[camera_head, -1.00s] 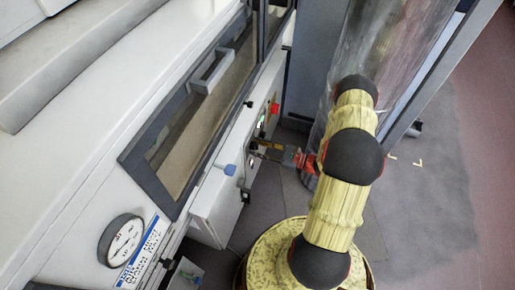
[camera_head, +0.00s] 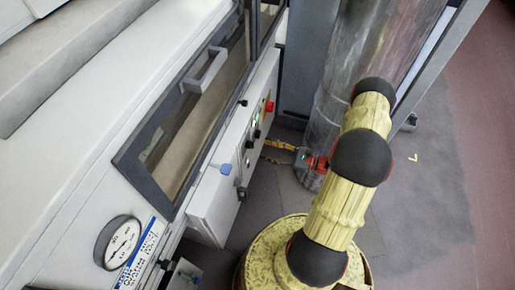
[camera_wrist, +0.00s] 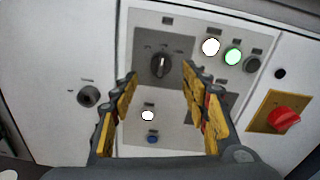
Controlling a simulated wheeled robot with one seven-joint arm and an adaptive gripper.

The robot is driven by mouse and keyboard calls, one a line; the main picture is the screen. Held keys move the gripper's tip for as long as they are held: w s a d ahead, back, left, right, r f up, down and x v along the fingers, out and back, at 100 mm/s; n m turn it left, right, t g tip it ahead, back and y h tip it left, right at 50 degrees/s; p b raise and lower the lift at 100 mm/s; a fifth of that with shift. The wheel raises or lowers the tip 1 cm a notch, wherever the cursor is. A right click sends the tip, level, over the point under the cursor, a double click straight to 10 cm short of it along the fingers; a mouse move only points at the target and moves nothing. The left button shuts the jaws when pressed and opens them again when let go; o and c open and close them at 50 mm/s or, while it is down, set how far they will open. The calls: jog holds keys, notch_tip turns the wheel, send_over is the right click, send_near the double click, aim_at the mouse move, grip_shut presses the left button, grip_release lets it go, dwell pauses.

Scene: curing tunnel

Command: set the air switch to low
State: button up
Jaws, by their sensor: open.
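A dark rotary switch (camera_wrist: 160,66) sits on a grey plate of the control panel in the wrist view. Its grip stands about upright, tilted slightly; the marks around it are too small to read, so I cannot confirm it is the air switch. My gripper (camera_wrist: 159,79) is open and empty, its yellow-padded fingers on either side of the switch in the picture. In the head view my gripper (camera_head: 268,150) is to the right of the panel, with a visible gap to it.
A white lamp (camera_wrist: 210,47) and a lit green lamp (camera_wrist: 233,56) are right of the switch. A red knob on a yellow plate (camera_wrist: 284,119) is farther right. A small dark knob (camera_wrist: 88,96) is at left. A blue button (camera_wrist: 152,139) sits below.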

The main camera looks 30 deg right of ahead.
jog(key=v, duration=0.5)
jog(key=shift+s+d, duration=0.15)
jog(key=shift+s, duration=0.1)
dwell(0.3)
